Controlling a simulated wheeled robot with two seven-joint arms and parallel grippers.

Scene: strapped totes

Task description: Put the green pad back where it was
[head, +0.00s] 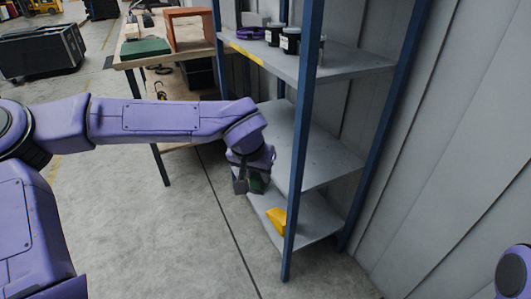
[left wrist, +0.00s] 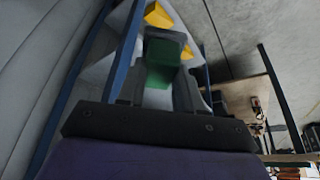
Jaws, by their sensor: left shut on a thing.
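My left gripper (head: 250,186) is shut on a green pad (head: 258,185), at the left edge of the shelf rack, in front of the lower shelves. In the left wrist view the green pad (left wrist: 160,66) shows as a dark green block between the two fingers of the left gripper (left wrist: 157,92). The lower shelf (head: 312,226) is below and to the right of the gripper in the head view. Whether the pad touches any shelf I cannot tell. My right gripper is out of view; only a bit of that arm shows at the bottom right.
A yellow object (head: 277,219) sits on the lower shelf. The middle shelf (head: 325,158) looks bare. The top shelf (head: 345,60) holds dark jars (head: 289,40) and a purple ring (head: 250,33). Blue posts (head: 300,150) frame the rack. A workbench (head: 128,62) with a flat green piece (head: 145,47) stands behind.

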